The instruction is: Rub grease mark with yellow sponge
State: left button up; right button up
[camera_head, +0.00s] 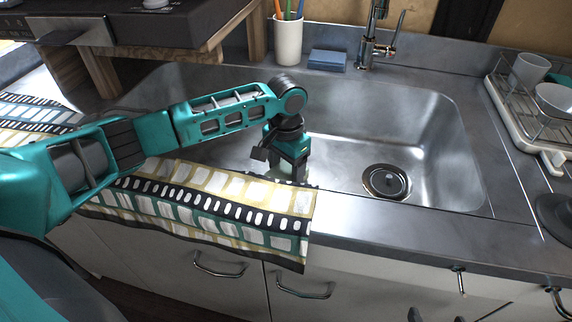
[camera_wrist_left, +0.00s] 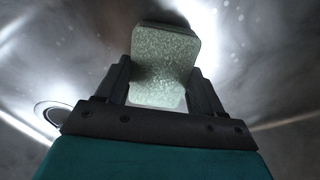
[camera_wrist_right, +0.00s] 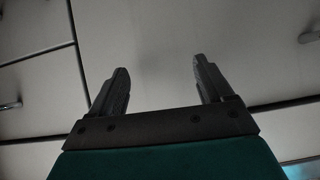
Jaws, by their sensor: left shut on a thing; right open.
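My left gripper (camera_head: 288,168) reaches down at the near left part of the steel sink (camera_head: 425,135). In the left wrist view it is shut on a sponge (camera_wrist_left: 163,62). The sponge looks pale greenish-grey there, a rounded block with a speckled face, and sticks out beyond the fingers. In the head view the gripper mostly hides it, and I cannot tell whether it touches the sink. I cannot make out a clear grease mark. My right gripper (camera_wrist_right: 160,80) is open and empty in front of pale cabinet fronts.
A striped cloth (camera_head: 215,205) drapes over the counter's front edge under my left arm. A blue sponge (camera_head: 327,60), a white cup of pencils (camera_head: 288,40) and a tap (camera_head: 372,48) stand behind the sink. A dish rack (camera_head: 525,110) is at the right.

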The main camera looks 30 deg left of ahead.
pick_arm(q)
jog(key=shift+f, duration=0.5)
